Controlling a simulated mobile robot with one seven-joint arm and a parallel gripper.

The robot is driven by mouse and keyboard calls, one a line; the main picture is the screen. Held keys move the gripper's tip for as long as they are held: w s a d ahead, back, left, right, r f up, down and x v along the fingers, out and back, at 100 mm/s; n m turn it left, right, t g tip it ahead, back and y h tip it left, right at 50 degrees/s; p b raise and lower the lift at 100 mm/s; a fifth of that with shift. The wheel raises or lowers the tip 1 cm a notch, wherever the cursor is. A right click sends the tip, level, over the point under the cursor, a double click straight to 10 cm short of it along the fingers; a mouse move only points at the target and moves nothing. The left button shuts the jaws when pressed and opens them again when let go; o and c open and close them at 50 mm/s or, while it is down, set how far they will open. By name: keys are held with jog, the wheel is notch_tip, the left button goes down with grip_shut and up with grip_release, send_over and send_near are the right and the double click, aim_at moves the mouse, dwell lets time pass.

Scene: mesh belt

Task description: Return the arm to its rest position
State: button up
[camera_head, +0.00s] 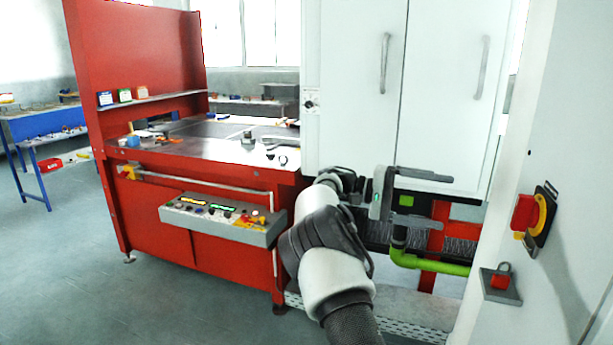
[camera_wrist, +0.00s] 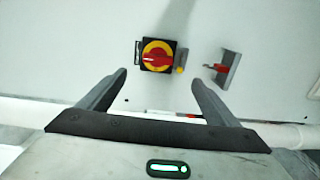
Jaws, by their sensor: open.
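My gripper (camera_head: 412,182) is in front of the white cabinet in the head view, its two fingers pointing right and apart, with nothing between them. In the wrist view my gripper (camera_wrist: 155,88) shows its two grey fingers spread open below the red and yellow rotary switch (camera_wrist: 157,56). That switch (camera_head: 532,212) also shows in the head view on the white panel at the right, apart from the fingers. A small grey bracket with a red padlock (camera_wrist: 222,68) is right of the switch; the padlock (camera_head: 500,278) sits below the switch in the head view.
The white cabinet (camera_head: 440,60) with two door handles stands close behind my gripper. A red workbench (camera_head: 215,250) with a control box (camera_head: 222,218) is to the left. A green pipe (camera_head: 430,263) runs below my gripper. Open floor (camera_head: 130,300) lies at the lower left.

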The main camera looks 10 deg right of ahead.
jog(key=s+n+t+y, duration=0.2)
jog(key=s+t+y, duration=0.2)
jog(key=s+y, duration=0.45)
jog(key=s+a+f+n+t+y, duration=0.15)
jog(key=s+a+t+y, duration=0.3)
jog(key=s+a, duration=0.75)
jog(key=s+a+f+n+t+y, duration=0.1)
jog(key=s+a+n+t+y, duration=0.15)
jog(key=s+a+t, duration=0.65)
jog(key=a+r+g+p, duration=0.3)
jog(key=a+r+p, duration=0.1)
jog(key=r+p, duration=1.3)
jog(key=shift+s+a+p, duration=0.15)
jog(key=shift+s+p, duration=0.1)
jog(key=shift+p, duration=0.15)
jog(key=shift+c, duration=0.4)
